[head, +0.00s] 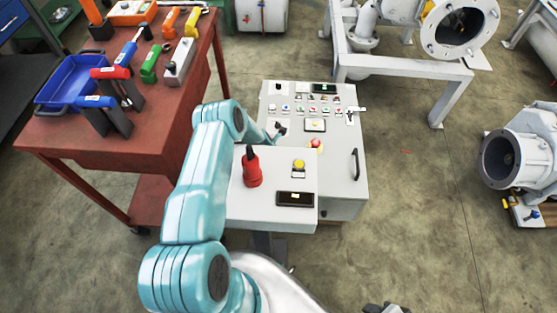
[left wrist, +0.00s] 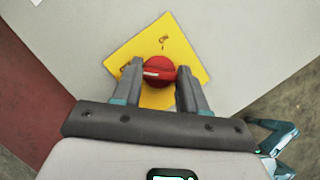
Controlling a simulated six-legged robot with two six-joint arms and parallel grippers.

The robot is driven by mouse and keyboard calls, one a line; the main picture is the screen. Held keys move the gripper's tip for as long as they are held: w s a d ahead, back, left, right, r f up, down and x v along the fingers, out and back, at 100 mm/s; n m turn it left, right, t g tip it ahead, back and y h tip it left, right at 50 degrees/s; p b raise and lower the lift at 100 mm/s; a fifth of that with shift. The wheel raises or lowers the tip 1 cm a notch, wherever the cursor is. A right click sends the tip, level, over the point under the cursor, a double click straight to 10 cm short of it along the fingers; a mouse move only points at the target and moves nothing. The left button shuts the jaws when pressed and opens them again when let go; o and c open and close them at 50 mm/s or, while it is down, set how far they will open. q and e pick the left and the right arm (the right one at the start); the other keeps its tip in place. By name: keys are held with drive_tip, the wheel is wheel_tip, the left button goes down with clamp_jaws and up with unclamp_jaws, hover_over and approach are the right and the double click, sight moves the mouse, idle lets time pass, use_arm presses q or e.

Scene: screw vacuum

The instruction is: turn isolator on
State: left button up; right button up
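In the left wrist view, a round red knob (left wrist: 159,71) with a pale stripe lying nearly level sits on a yellow diamond-shaped plate (left wrist: 190,62) on a grey surface. My left gripper (left wrist: 160,72) has one finger on each side of the knob, with very little gap visible. I cannot tell whether the fingers press on it.
A pale box with a red part (head: 251,168), yellow button and dark display stands before the cabinet. A dark red workbench (head: 165,110) with a blue tray (head: 70,80) and tools is at left. White pipework (head: 440,65) and a flanged unit (head: 520,155) stand right, with clear floor between.

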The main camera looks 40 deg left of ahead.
use_arm(q)
drive_tip(key=c, duration=0.3)
drive_tip(key=b, duration=0.1)
drive_tip(key=m+b, duration=0.1)
drive_tip(key=b, duration=0.1)
drive_tip(key=shift+a+f+m+h, duration=0.1)
drive_tip(key=shift+f+m+h, duration=0.15)
drive_tip(key=shift+m+h, duration=0.05)
drive_tip(key=m+h+b, duration=0.1)
drive_tip(key=m+b, duration=0.1)
drive_tip(key=shift+m+b, duration=0.3)
drive_tip(key=shift+b, duration=0.1)
drive_tip(key=shift+a+r+m+g+h+b, duration=0.1)
drive_tip(key=shift+r+m+g+h+b, duration=0.25)
drive_tip(key=shift+m+b, duration=0.5)
drive_tip(key=shift+f, duration=0.1)
drive_tip(key=o, duration=1)
drive_tip(key=shift+o, duration=0.2)
